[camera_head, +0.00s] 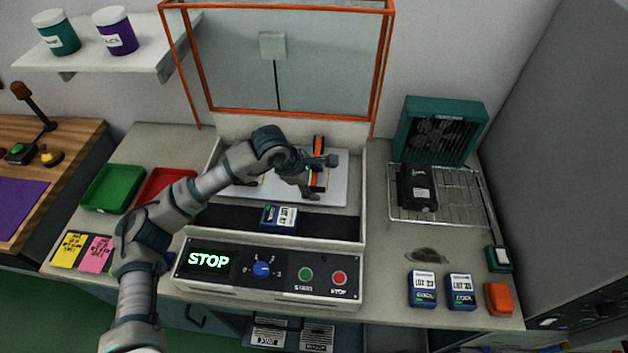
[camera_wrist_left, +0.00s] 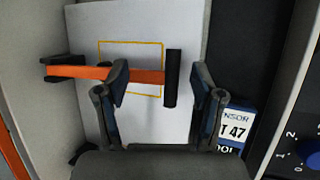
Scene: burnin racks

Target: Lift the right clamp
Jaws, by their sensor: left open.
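The right clamp is an orange bar (camera_head: 319,147) over the white plate (camera_head: 336,192) inside the machine bay, partly covered by my left gripper. In the left wrist view its orange bar (camera_wrist_left: 80,72) runs from a dark mount at the left to a black handle (camera_wrist_left: 171,80). My left gripper (camera_head: 320,180) is open at the clamp. Its fingers show in the wrist view (camera_wrist_left: 161,72) on either side of the black handle, with a gap on the right. The left finger overlaps the orange bar in the picture; contact cannot be told. My right gripper is not in view.
A blue-labelled box (camera_head: 280,218) lies in the dark strip in front of the plate. The control panel (camera_head: 205,260) reads STOP. An orange-framed clear guard (camera_head: 275,112) stands raised behind. A wire rack (camera_head: 455,200) holds a black unit (camera_head: 417,188) at the right.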

